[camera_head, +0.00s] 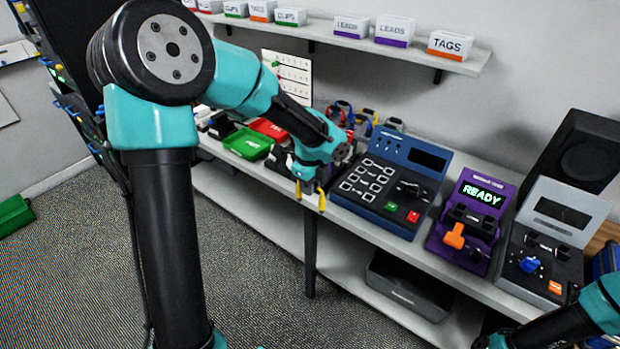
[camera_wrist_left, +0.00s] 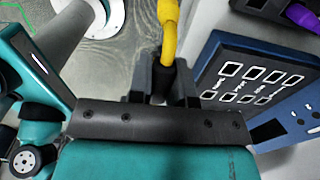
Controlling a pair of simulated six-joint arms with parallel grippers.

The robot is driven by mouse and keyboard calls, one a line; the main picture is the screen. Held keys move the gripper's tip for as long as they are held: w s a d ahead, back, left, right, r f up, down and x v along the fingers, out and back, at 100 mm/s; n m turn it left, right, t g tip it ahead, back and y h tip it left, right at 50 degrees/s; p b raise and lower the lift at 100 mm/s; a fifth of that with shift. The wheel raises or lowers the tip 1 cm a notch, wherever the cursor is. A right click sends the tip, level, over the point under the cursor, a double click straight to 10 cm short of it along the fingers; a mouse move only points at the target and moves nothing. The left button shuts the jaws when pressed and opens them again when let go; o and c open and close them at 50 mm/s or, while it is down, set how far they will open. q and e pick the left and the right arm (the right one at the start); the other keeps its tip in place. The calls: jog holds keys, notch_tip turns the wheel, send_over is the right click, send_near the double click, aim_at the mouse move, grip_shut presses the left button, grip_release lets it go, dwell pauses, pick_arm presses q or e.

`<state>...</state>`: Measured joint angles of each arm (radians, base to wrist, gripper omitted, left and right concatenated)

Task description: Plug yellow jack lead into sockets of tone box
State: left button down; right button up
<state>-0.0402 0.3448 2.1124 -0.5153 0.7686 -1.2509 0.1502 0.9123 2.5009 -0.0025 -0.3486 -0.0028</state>
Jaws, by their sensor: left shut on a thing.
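My left gripper (camera_head: 310,186) is over the front edge of the bench, left of the blue box. In the left wrist view, its dark fingers (camera_wrist_left: 160,88) are shut on the yellow jack lead (camera_wrist_left: 168,38), at the lead's black end. In the head view, short yellow pieces of the lead (camera_head: 321,199) show below the gripper. The blue box (camera_head: 388,180) has rows of white-framed squares, a dark screen and red and green buttons. Which box is the tone box cannot be read. My right arm enters at the lower right; its fingers cannot be made out.
A purple box (camera_head: 466,222) reading READY and a grey box (camera_head: 545,240) stand right of the blue one. A black speaker (camera_head: 578,150) is behind them. Green (camera_head: 248,143) and red trays are left, with colored leads behind. A black bin (camera_head: 405,285) is on the lower shelf.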

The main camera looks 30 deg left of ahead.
pick_arm(q)
jog(key=shift+r, duration=0.2)
dwell(0.5)
jog(key=shift+r, duration=1.35)
jog(key=w+d+r+n, duration=0.5)
jog(key=d+r+n, duration=0.4)
jog(key=n, duration=1)
jog(key=shift+w+d, duration=0.4)
jog(key=shift+d, duration=0.3)
